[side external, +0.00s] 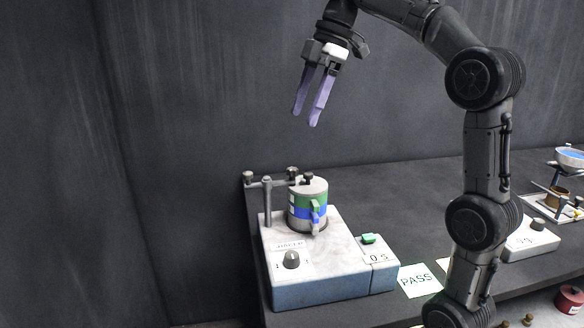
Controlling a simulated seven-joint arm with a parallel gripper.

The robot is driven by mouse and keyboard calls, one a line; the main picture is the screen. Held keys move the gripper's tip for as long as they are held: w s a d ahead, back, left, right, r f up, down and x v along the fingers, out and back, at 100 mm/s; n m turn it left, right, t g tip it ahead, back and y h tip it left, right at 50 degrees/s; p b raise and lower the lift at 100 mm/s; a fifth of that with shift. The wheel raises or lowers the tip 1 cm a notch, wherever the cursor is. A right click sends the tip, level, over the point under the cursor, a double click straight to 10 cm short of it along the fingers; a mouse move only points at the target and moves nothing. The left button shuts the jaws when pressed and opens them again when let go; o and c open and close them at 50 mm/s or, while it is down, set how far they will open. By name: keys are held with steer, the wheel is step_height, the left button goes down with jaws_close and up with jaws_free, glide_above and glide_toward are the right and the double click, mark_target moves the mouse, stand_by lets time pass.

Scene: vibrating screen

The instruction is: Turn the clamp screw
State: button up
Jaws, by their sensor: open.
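My gripper (303,118) hangs in the air above the machine, with its two purple fingers apart and nothing between them. Below it the vibrating screen machine (322,290) stands on the dark table, a pale box with a dial on its front. On it sits a round sieve stack (308,197) with green and blue bands and a grey lid. A post with a crossbar (268,183) rises at the back left and reaches over the stack. Small dark knobs (292,172) show near the lid and bar; I cannot tell which is the clamp screw. The gripper touches none of them.
A small unit with a green button (370,238) and a "0 s" label adjoins the machine. A PASS card (418,280) lies to its right. A balance (530,238) and a stand with a blue dish (570,158) are at the far right. The table behind the machine is clear.

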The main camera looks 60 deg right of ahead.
steer(key=s+a+f+m+t+h, duration=0.1)
steer(key=s+a+f+m, duration=0.1)
steer(key=s+a+f, duration=0.3)
steer(key=s+a+f+m+h, duration=0.1)
steer(key=s+a+f+m, duration=0.15)
steer(key=s, duration=0.45)
steer(key=s+d+f+m+h, duration=0.1)
steer(key=s+f+m, duration=0.15)
steer(key=f, duration=0.35)
steer(key=s+d+f+m+h, duration=0.1)
steer(key=s+f+m+h, duration=0.1)
steer(key=s+f, duration=0.35)
steer(key=w+d+n+g+h, duration=0.3)
steer(key=d+n, duration=0.1)
steer(key=d, duration=0.1)
steer(key=n+h, duration=1)
glide_toward(290, 174)
steer(key=s+d, duration=0.2)
steer(key=s, duration=0.7)
steer(key=w+a+f+n+t+h, duration=0.2)
steer(key=w+a+f+n+t, duration=0.15)
steer(key=w+a, duration=0.25)
steer(key=shift+n+t, duration=0.25)
steer(key=shift+n, duration=0.1)
steer(key=x, duration=0.4)
steer(key=r+x, duration=0.1)
steer(key=x, duration=0.8)
steer(key=shift+s+d+r, duration=0.1)
steer(key=shift+d+r, duration=0.1)
steer(key=shift+d, duration=0.05)
